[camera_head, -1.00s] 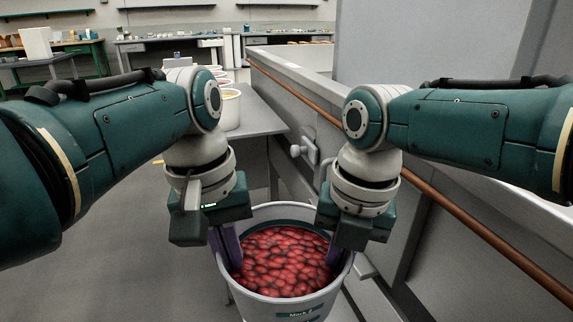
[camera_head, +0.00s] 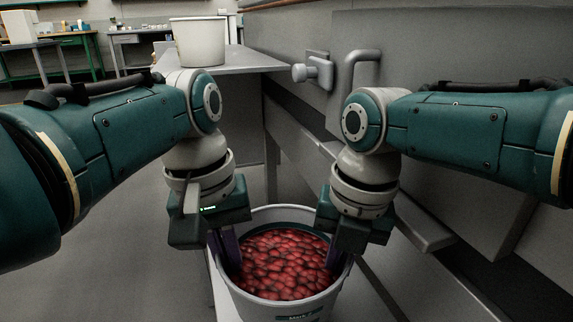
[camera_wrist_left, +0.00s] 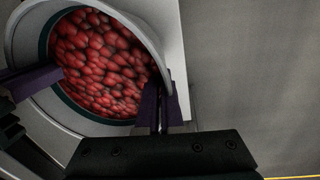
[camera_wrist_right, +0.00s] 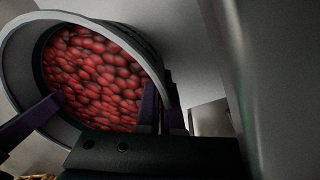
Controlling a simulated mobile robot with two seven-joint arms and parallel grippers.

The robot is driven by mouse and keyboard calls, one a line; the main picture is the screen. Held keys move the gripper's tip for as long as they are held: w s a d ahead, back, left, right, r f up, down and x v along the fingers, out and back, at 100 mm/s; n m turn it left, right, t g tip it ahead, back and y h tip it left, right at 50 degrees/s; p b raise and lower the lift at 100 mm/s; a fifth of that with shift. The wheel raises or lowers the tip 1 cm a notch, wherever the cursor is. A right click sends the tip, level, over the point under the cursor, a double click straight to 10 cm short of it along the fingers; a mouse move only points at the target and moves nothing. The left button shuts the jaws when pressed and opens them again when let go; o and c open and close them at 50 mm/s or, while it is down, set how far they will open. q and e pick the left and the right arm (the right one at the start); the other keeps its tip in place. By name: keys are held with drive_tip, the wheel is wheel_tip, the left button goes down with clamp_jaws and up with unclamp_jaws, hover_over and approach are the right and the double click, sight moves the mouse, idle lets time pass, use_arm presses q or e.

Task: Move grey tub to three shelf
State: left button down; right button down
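The grey tub (camera_head: 262,305) is full of red candies (camera_head: 285,265) and is upright in front of me, low between my arms. A dark label is on its front wall, too cut off to read. My left gripper (camera_head: 227,250) is shut on the left rim; in the left wrist view (camera_wrist_left: 163,108) its purple fingers straddle the tub wall. My right gripper (camera_head: 336,255) is shut on the right rim, and the right wrist view (camera_wrist_right: 162,112) shows the wall between its fingers. No numbered shelf can be made out.
A grey table (camera_head: 240,62) ahead, left of centre, carries a white tub (camera_head: 198,42). A grey machine wall with a knob (camera_head: 312,72), a bent handle (camera_head: 362,62) and a ledge (camera_head: 425,228) stands close on the right. Floor (camera_head: 130,270) is open on the left.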

drive_tip(key=shift+w+d+f, duration=0.1)
drive_tip(key=shift+d+f, duration=0.15)
drive_tip(key=shift+s, duration=0.4)
drive_tip(key=shift+w+f, duration=0.1)
